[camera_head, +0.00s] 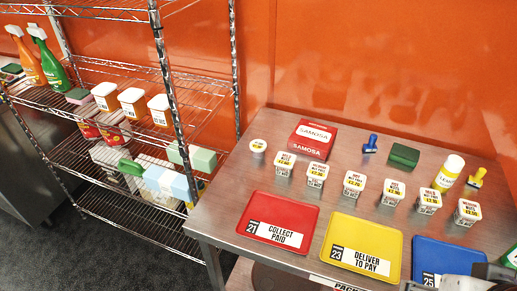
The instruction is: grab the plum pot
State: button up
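Several small square white-lidded pots stand in a slanting row on the steel table. From left to right they include pots at the left end (284,165), in the middle (354,184) and at the right end (467,213). Their labels are too small to read surely, so I cannot tell which is the plum pot. A grey and black part of my arm shows at the bottom right edge, over the blue tray. My gripper's fingertips do not show.
Red (300,206), yellow (384,228) and blue (424,243) trays lie in front of the pots. Behind are a red samosa box (311,140), a green sponge (404,155), a yellow-white bottle (449,172) and blue (371,144) and yellow (477,177) stamps. A wire rack (140,75) stands left.

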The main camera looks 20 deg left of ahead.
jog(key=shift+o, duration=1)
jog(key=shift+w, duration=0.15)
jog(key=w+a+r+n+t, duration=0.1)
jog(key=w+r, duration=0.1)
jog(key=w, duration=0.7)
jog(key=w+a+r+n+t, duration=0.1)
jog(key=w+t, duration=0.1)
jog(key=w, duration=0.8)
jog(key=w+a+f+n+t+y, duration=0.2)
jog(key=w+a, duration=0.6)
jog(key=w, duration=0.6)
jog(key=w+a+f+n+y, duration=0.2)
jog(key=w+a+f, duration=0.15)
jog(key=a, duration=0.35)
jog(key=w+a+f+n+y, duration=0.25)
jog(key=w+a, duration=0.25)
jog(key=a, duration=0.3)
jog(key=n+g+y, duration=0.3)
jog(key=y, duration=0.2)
send_near(258, 149)
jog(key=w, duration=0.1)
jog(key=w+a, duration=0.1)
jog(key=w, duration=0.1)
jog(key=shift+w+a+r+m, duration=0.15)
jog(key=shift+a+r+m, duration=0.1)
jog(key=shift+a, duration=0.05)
